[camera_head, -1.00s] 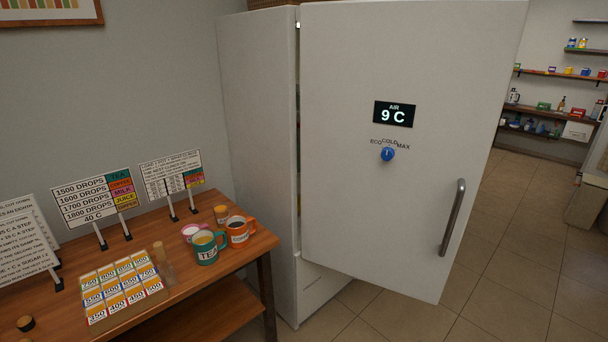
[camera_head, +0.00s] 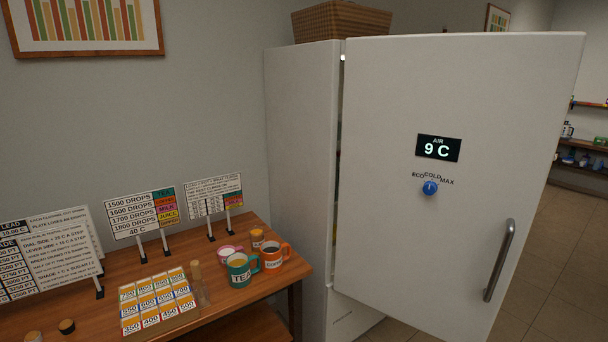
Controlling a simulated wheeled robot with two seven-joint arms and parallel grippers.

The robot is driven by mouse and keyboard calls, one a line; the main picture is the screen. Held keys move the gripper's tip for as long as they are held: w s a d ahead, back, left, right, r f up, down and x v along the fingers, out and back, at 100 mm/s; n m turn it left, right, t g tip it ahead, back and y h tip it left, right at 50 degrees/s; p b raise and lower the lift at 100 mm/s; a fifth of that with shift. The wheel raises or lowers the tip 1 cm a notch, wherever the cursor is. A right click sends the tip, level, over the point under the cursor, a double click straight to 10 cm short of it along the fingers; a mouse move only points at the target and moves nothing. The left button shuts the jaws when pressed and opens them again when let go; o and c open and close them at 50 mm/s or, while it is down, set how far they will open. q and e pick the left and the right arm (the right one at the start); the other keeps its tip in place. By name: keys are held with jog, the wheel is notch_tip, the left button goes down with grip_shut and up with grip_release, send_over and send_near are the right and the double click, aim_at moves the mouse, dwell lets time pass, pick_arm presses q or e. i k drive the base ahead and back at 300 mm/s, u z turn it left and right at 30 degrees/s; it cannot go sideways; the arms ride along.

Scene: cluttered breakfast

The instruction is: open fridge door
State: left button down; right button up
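The white fridge (camera_head: 302,190) stands in the middle of the view, against the wall. Its door (camera_head: 390,220) is ajar, swung out toward the right, with a narrow dark gap along the left side of the door. The door's grey bar handle (camera_head: 499,260) is near its right edge, low down. A dark display reading 9 C (camera_head: 438,148) and a blue dial (camera_head: 430,187) sit on the door's front. Most of the inside is hidden behind the door. Neither of my grippers shows in the view.
A wooden table (camera_head: 293,262) stands left of the fridge, holding a green tea mug (camera_head: 239,270), an orange coffee mug (camera_head: 272,257), number cards and signs. A basket (camera_head: 340,20) is on top of the fridge. Tiled floor (camera_head: 560,265) is free at the right.

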aim_at(443, 265)
jog(key=z, duration=0.05)
jog(key=i, duration=0.35)
jog(key=z, duration=0.65)
jog(key=i, duration=1.15)
jog(key=z, duration=0.65)
